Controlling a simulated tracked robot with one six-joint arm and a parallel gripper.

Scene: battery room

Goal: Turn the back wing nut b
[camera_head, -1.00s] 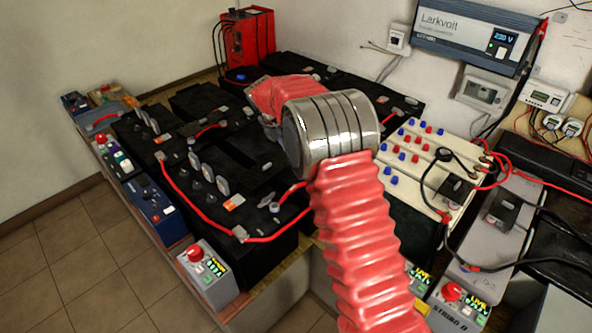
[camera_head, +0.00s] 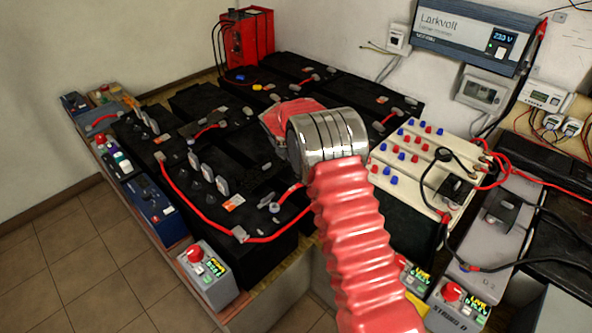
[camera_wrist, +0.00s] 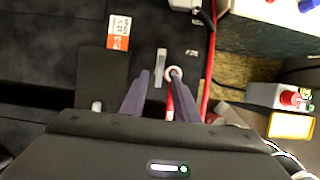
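In the wrist view my gripper (camera_wrist: 157,86) has its two dark fingers apart, with a gap between them. A narrow grey upright piece (camera_wrist: 160,66), which looks like a wing nut, stands on a black battery just ahead of and between the fingertips. I see no finger touching it. A round terminal (camera_wrist: 173,72) with a red cable sits close to its right, at the right fingertip. In the head view my arm hides the gripper and this spot. Several grey wing-like pieces (camera_head: 195,161) show on the near batteries; I cannot tell which one is b.
Black batteries (camera_head: 200,98) fill the bench around my arm, with red cables (camera_head: 185,200) across them. A red box (camera_head: 248,38) stands at the back. A cream panel (camera_head: 398,180) with red and blue knobs is to the right. Tiled floor (camera_head: 80,270) lies clear at lower left.

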